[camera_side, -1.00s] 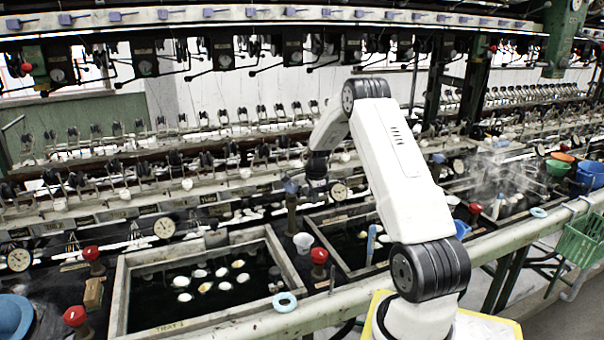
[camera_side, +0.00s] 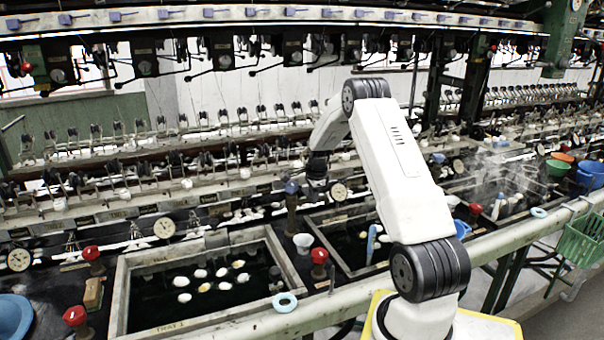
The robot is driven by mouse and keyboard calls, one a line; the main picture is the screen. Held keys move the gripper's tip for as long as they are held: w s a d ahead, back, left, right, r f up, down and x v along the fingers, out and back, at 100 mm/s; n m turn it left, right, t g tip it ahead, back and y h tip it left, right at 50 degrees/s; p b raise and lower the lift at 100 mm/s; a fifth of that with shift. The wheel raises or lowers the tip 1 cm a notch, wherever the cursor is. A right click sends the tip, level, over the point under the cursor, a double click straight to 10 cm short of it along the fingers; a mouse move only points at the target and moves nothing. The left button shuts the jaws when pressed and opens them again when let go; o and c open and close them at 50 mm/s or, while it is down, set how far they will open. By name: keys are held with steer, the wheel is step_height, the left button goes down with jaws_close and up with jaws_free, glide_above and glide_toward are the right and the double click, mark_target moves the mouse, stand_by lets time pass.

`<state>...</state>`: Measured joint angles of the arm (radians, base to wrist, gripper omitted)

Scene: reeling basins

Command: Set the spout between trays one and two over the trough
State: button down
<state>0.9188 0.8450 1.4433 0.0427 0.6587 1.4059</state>
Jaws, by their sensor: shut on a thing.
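The spout (camera_side: 291,204) between trays one and two is a brown upright piece with a blue top, standing behind a small white cup. My gripper (camera_side: 315,186) is small and dark at the end of my arm, right beside the spout's blue top, and is shut on it; the fingers are hard to make out. Tray one (camera_side: 118,292) is a grey-framed basin of dark water with several pale cocoons. Tray two (camera_side: 326,246) lies to the right, partly hidden by my arm. I cannot clearly pick out the trough.
A red knob (camera_side: 319,256) and the white cup (camera_side: 303,241) stand between the trays. A light blue ring (camera_side: 285,302) lies on the front rail. More red knobs (camera_side: 91,254) stand left of tray one. Dials and reeling parts line the back.

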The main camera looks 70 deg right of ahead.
steer(key=shift+w, duration=0.1)
stand_by(0.5)
steer(key=w+n+y, duration=0.3)
steer(key=w+n, duration=0.7)
steer(key=n, duration=0.8)
steer(key=shift+w+d, duration=0.15)
steer(key=shift+d, duration=0.1)
steer(key=shift+r, duration=0.1)
stand_by(0.3)
steer(key=c, duration=0.5)
jaws_free()
steer(key=shift+c, duration=0.2)
